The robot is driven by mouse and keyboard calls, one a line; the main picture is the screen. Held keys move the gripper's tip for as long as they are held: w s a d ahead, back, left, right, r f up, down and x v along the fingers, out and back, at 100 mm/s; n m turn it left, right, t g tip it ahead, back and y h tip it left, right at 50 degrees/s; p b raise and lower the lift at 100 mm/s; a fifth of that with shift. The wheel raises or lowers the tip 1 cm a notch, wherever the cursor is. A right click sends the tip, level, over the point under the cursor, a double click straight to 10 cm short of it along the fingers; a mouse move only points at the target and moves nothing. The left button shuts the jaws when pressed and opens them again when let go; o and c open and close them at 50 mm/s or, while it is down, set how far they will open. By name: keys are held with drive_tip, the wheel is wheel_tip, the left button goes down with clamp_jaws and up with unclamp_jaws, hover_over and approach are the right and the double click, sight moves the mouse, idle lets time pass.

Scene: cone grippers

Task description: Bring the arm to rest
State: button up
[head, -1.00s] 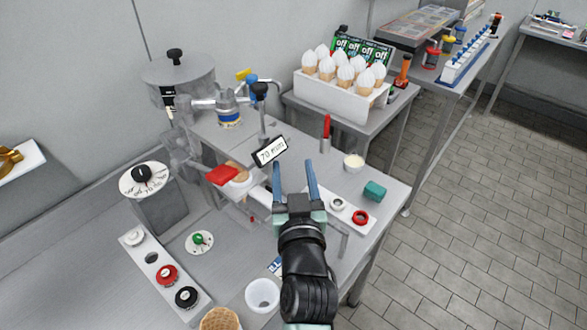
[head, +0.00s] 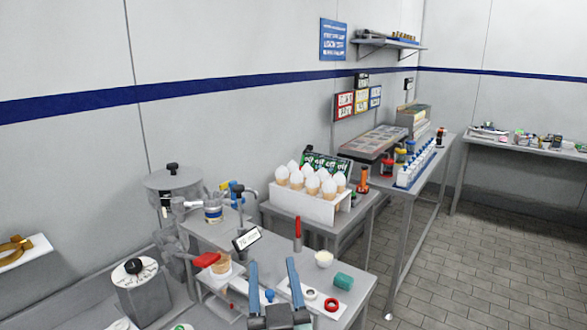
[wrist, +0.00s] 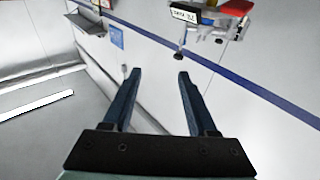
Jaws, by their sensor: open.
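My gripper (head: 275,285) is at the bottom of the head view, in front of the grey workbench. Its two blue fingers are apart, with nothing between them. The wrist view shows the same open fingers (wrist: 157,90) pointing toward the white wall with its blue stripe. Most of my arm is below the edge of the head view.
The workbench (head: 350,310) holds a 70 mm sign (head: 246,239), a red item (head: 206,259), a teal block (head: 343,281) and a red ring (head: 331,305). Behind it stands a white holder of cones (head: 306,205). Tiled floor (head: 450,270) lies clear at right.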

drive_tip(key=s+r+t, duration=0.2)
drive_tip(key=s+r, duration=0.1)
drive_tip(key=r, duration=0.7)
drive_tip(key=s+r+t, duration=0.2)
drive_tip(key=r, duration=0.9)
drive_tip(key=s+d+r+m+t+h, duration=0.2)
drive_tip(key=s+d+r+t+h, duration=0.1)
drive_tip(key=s+r, duration=0.9)
drive_tip(key=shift+r+t, duration=0.5)
drive_tip(key=shift+r, duration=0.2)
drive_tip(key=shift+c, duration=0.6)
